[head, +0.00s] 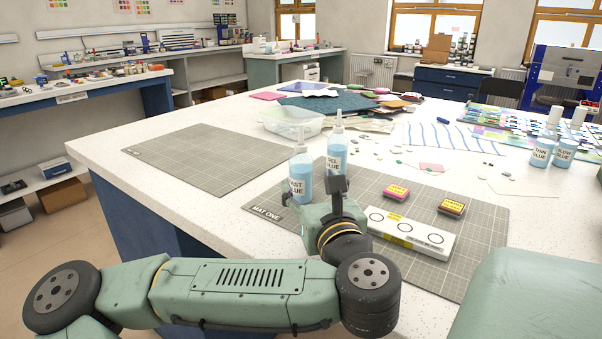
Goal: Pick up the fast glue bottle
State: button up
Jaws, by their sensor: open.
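The fast glue bottle (300,178) is a clear bottle of blue liquid with a white nozzle. Its label reads "AST GLUE", the first letter being hidden. It stands upright at the back left of the grey mat marked MAT ONE (460,205). The gel glue bottle (336,152), similar in look, stands upright just behind and to its right. My gripper (313,190) is open at the fast glue bottle, with one dark finger in front of the gel glue bottle. I cannot tell whether the fingers touch either bottle.
A white box with three circles (412,236) and two small labelled boxes (397,192) (452,207) lie on the mat. Thin glue (541,150) and slow glue (565,152) bottles stand at right. A clear tub (292,124) is behind. The left mat (205,160) is bare.

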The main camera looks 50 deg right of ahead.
aim_at(304, 180)
jog(key=shift+f+p+x, duration=0.2)
jog(key=shift+p+x, duration=0.2)
jog(key=shift+x, duration=1.25)
jog(key=shift+f+p+x, duration=0.2)
jog(key=shift+p+x, duration=0.15)
jog(key=shift+x, duration=1.3)
jog(key=shift+a, duration=0.2)
jog(key=shift+c, duration=0.6)
grip_shut()
